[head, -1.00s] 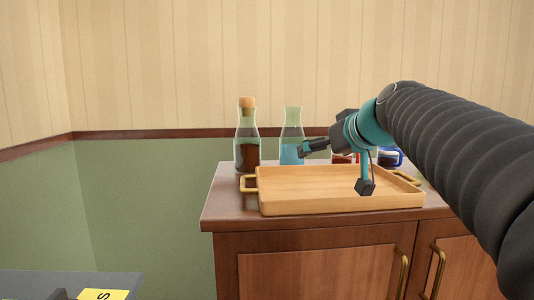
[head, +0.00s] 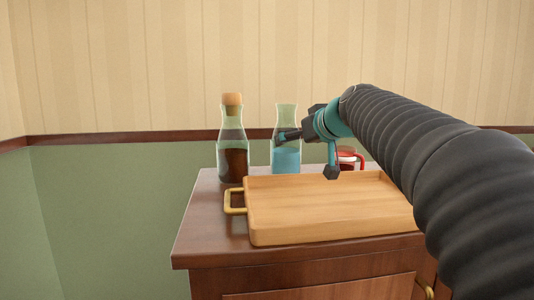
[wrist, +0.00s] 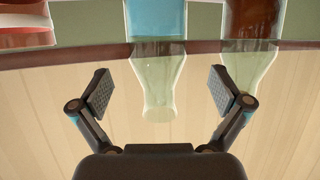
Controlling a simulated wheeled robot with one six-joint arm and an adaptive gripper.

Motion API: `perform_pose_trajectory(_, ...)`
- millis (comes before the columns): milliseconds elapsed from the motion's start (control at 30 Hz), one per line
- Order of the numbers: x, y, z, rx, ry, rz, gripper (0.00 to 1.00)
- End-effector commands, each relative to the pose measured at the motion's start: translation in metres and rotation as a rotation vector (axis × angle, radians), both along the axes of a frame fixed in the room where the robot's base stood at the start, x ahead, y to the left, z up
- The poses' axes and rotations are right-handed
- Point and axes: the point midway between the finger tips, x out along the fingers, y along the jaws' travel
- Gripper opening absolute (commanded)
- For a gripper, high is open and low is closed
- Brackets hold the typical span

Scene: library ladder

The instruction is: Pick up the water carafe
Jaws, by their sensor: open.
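The water carafe (head: 286,158) is clear glass with blue water in its lower part. It stands upright on the cabinet top behind the tray. My gripper (head: 308,154) is open and empty, and one finger overlaps the carafe's right side in the head view. In the wrist view, which looks upside down, the carafe (wrist: 157,75) shows between the spread fingers of my gripper (wrist: 161,90), its neck pointing toward the palm. Neither finger visibly touches it there. My arm hides part of the cabinet's right side.
A corked bottle of dark liquid (head: 232,150) stands close left of the carafe. An empty wooden tray (head: 320,208) with brass handles lies in front on the cabinet (head: 200,222). The wall is behind.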

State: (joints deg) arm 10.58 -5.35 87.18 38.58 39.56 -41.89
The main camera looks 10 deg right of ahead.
Motion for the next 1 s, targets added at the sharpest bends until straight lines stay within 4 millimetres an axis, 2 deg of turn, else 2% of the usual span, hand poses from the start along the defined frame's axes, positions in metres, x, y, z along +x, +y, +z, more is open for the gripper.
perform_pose_trajectory(133,0.020,0.006,-0.009,0.000,0.001,0.001,1.00)
perform_pose_trajectory(467,0.036,0.010,-0.018,0.000,0.001,0.003,1.00)
perform_pose_trajectory(800,0.072,0.016,-0.039,0.000,0.000,0.003,1.00)
perform_pose_trajectory(1000,0.074,0.017,-0.040,0.000,-0.001,0.002,1.00)
